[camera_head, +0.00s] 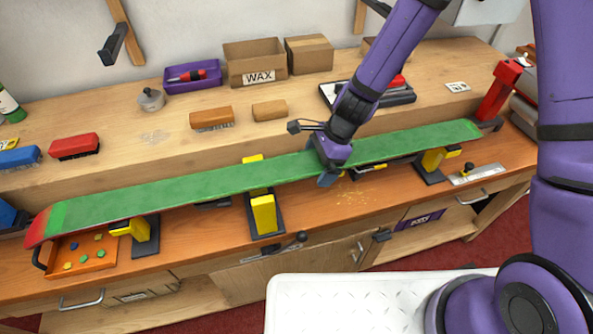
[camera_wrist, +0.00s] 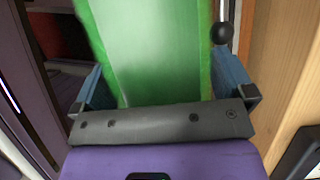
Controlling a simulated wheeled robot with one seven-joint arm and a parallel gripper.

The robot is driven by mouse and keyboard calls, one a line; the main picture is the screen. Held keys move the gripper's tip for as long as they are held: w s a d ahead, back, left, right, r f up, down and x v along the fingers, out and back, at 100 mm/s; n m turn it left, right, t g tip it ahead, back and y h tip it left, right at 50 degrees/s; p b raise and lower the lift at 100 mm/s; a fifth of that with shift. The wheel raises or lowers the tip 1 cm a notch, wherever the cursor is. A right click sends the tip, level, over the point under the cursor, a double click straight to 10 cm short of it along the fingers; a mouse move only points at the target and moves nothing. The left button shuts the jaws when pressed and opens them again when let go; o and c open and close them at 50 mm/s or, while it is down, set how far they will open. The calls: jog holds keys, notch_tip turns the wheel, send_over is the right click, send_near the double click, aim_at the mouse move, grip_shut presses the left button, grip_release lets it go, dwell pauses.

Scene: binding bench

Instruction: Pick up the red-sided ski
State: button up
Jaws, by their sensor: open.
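A long ski (camera_head: 200,186) lies across the bench vise supports, green face up, with red showing at its left tip. In the wrist view the green ski (camera_wrist: 152,45) fills the middle. My gripper (camera_head: 328,172) is over the ski, right of its middle, pointing down. In the wrist view my gripper (camera_wrist: 165,88) is open, with one blue-grey finger beside each long edge of the ski. A small gap seems to show at the left finger; whether the right one touches, I cannot tell. The ski's underside is hidden.
Yellow-jawed vises (camera_head: 264,214) stand under the ski on the wooden bench (camera_head: 350,212). An orange tray (camera_head: 92,262) with small coloured pieces is under its left end. Brushes (camera_head: 211,118), a WAX box (camera_head: 255,65) and a purple tray (camera_head: 192,78) are on the raised shelf behind. A red post (camera_head: 498,92) stands right.

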jog(key=shift+r, duration=0.1)
jog(key=c, duration=1)
notch_tip(320, 180, up, 21)
jog(key=shift+c, duration=0.4)
dwell(0.4)
jog(key=shift+w, duration=0.1)
